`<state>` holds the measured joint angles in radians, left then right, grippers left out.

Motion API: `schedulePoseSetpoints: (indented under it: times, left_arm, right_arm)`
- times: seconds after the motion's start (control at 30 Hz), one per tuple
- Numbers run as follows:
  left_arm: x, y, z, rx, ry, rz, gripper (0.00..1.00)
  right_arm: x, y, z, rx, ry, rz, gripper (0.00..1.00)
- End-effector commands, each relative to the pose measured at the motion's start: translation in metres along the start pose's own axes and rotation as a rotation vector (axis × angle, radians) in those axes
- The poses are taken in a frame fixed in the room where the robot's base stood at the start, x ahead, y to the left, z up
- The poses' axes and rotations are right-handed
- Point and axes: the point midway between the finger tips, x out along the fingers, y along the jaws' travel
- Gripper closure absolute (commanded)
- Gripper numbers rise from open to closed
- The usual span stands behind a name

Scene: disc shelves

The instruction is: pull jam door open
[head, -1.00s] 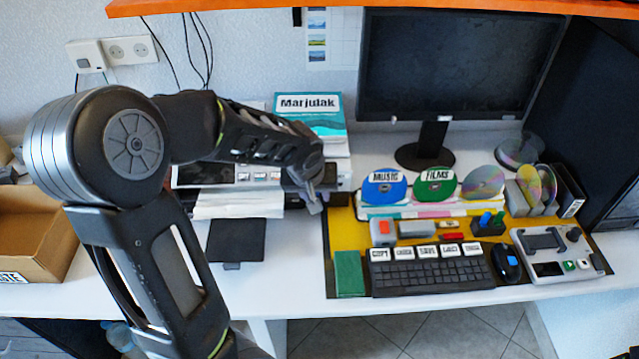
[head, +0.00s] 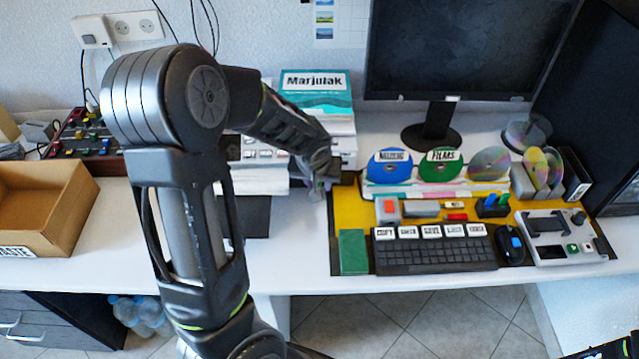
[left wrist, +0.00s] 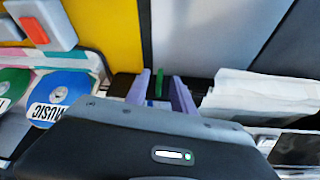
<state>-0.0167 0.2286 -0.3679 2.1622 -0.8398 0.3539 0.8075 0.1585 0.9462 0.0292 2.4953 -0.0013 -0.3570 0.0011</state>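The printer (head: 258,150) stands left of the yellow mat, with my left arm across much of it. My left gripper (head: 324,178) is low at the printer's right front side. In the left wrist view, its two purple-grey fingers (left wrist: 160,90) are apart, with a narrow green strip (left wrist: 158,84) showing between them against a dark part. I cannot tell whether they touch it. No part is clearly marked as the jam door, and no opened door shows.
The yellow mat (head: 347,215) with a keyboard (head: 435,254) and discs, including a blue disc (head: 388,168), lies to the right. A monitor (head: 455,50) stands behind. A cardboard box (head: 75,215) sits at far left. White desk is bare before the box.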

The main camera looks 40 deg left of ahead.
Motion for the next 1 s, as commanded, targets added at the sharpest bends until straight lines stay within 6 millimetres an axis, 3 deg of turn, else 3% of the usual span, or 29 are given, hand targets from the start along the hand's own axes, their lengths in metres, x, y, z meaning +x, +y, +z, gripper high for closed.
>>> schedulePoseSetpoints:
  times: [0.2,0.47,0.8,1.0]
  left_arm:
    - [0.018,0.000,0.000,0.000,0.001,0.001,0.70]
    - [0.018,0.000,0.000,-0.001,0.001,0.001,0.71]
    - [0.018,0.001,0.000,0.000,0.001,0.001,0.99]
    - [0.018,0.001,0.000,0.000,0.001,0.002,1.00]
  right_arm:
    - [0.000,0.000,0.000,0.000,0.000,0.000,0.64]
    - [0.000,0.000,0.000,0.000,0.000,0.000,0.64]
    - [0.000,0.000,0.000,0.000,0.000,0.000,0.64]
    - [0.000,0.000,0.000,0.000,0.000,0.000,0.64]
